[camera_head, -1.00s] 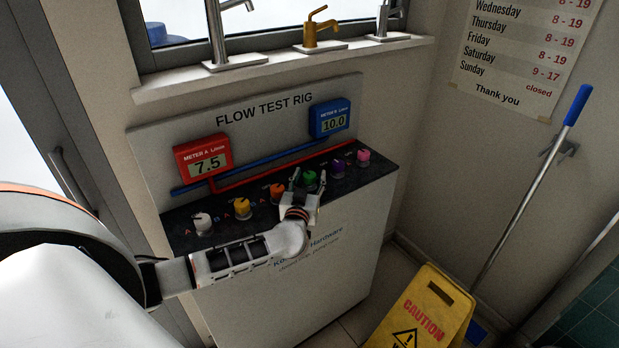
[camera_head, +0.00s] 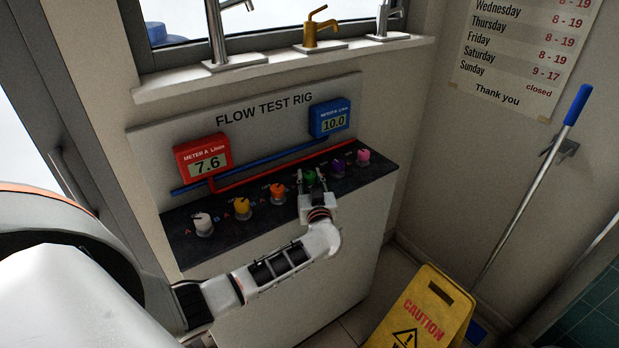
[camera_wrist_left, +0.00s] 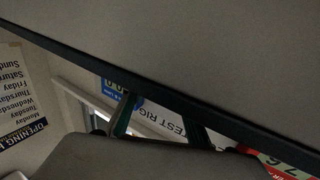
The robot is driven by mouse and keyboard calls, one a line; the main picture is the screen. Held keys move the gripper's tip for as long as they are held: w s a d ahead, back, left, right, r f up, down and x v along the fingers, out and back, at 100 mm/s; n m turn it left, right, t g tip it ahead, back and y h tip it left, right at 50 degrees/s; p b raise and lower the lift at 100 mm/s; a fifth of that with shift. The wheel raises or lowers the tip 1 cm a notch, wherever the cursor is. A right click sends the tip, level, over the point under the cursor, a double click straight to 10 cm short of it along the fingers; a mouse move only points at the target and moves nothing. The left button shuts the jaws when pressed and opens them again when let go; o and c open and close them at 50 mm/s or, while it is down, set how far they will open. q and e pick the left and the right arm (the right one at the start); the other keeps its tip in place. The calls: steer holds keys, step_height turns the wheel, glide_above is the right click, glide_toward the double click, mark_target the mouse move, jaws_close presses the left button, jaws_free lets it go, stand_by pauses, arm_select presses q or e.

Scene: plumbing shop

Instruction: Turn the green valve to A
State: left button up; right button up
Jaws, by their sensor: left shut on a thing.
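The green valve (camera_head: 309,176) is a small knob in the row on the dark top of the flow test rig. My left gripper (camera_head: 311,177) is at it in the head view, with one finger on each side, shut on the knob. The gripper hides much of the knob and its markings, so I cannot read its pointer. In the left wrist view, my gripper's two fingers (camera_wrist_left: 158,118) show, but the knob is not discernible. The red meter (camera_head: 203,157) reads 7.6 and the blue meter (camera_head: 329,118) reads 10.0. My right gripper is not in view.
An orange knob (camera_head: 277,193) is just left of the green one, and a purple knob (camera_head: 338,167) just right. Yellow, white and pink knobs share the row. A yellow caution sign (camera_head: 424,308) stands on the floor at right, near a blue-handled mop (camera_head: 530,185).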

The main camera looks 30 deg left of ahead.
arm_select(q)
steer(key=n+g+y, duration=0.3)
steer(key=shift+d+f+g, duration=0.1)
steer(key=shift+d+g, duration=0.05)
steer(key=shift+g, duration=0.15)
steer(key=shift+w+f+n+g+y+b, duration=0.1)
steer(key=shift+n+g+y+b, duration=0.55)
steer(key=shift+n+g, duration=0.35)
steer(key=shift+g+y+b, duration=0.25)
steer(key=shift+g+b, duration=0.3)
steer(key=shift+g, duration=0.05)
steer(key=shift+n+g+b, duration=0.5)
steer(key=shift+f+n+g+y+b, duration=0.1)
steer(key=shift+n+g+y+b, duration=0.2)
steer(key=shift+g+y+b, duration=0.15)
steer(key=n+g+b, duration=0.1)
steer(key=g+b, duration=0.1)
steer(key=b, duration=0.1)
steer(key=shift+r+n+g+b, duration=0.25)
steer(key=shift+n+g+b, duration=0.1)
steer(key=shift+n, duration=0.05)
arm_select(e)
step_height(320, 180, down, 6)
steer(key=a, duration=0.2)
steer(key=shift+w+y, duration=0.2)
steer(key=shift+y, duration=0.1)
arm_select(q)
steer(key=shift+r, duration=0.1)
